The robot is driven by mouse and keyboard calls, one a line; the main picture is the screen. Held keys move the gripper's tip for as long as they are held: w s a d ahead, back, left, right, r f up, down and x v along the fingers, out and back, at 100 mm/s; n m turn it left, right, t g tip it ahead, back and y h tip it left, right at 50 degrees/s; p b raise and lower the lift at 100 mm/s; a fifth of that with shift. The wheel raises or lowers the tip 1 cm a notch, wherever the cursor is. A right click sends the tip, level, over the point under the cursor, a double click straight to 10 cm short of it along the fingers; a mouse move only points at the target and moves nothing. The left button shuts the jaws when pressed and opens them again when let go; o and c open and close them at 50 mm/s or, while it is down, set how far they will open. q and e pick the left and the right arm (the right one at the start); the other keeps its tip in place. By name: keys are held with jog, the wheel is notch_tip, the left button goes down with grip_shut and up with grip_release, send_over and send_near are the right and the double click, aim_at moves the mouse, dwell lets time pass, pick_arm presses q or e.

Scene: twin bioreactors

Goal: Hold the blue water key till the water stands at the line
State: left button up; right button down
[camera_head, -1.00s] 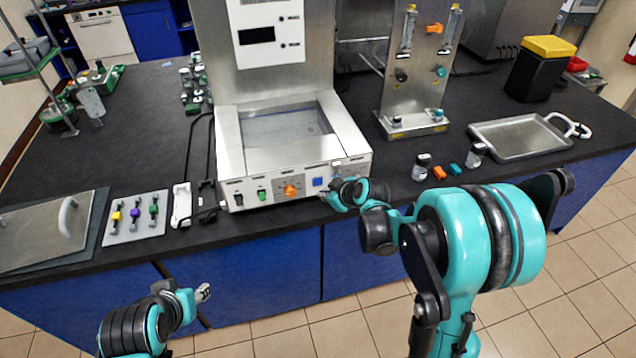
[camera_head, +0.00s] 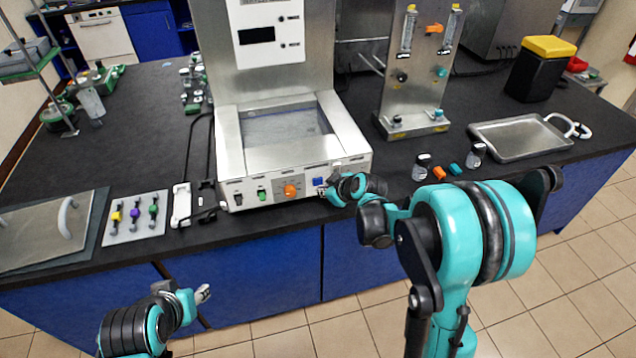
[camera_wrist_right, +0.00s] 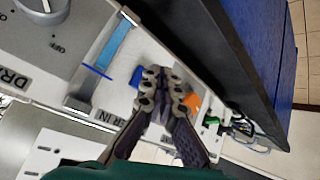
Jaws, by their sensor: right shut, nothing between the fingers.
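The blue water key (camera_head: 318,181) is on the front panel of the steel bath (camera_head: 232,140). It also shows in the right wrist view (camera_wrist_right: 136,76), right beside my fingertips. My right gripper (camera_head: 326,190) is shut and empty at the panel, close to the key's right. In the right wrist view the fingertips (camera_wrist_right: 163,88) overlap the key's edge; I cannot tell whether they press it. Bluish-grey water (camera_head: 288,127) shows in the bath; its level against a line is unclear. My left gripper (camera_head: 203,293) is low in front of the bench; its jaw state is unclear.
On the same panel are an orange knob (camera_head: 291,190) and a green switch (camera_head: 262,195). A plate with coloured valves (camera_head: 136,215) lies left. Small bottles (camera_head: 421,168) stand right of the bath. A steel tray (camera_head: 520,138) lies farther right.

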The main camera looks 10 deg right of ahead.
jog(key=shift+w, duration=0.15)
dwell(0.6)
jog(key=shift+w, duration=0.3)
jog(key=shift+w, duration=0.4)
dwell(2.9)
dwell(0.8)
jog(key=shift+s, duration=0.85)
jog(key=shift+s+d+b, duration=0.1)
jog(key=shift+s+b, duration=0.2)
jog(key=shift+s, duration=2.2)
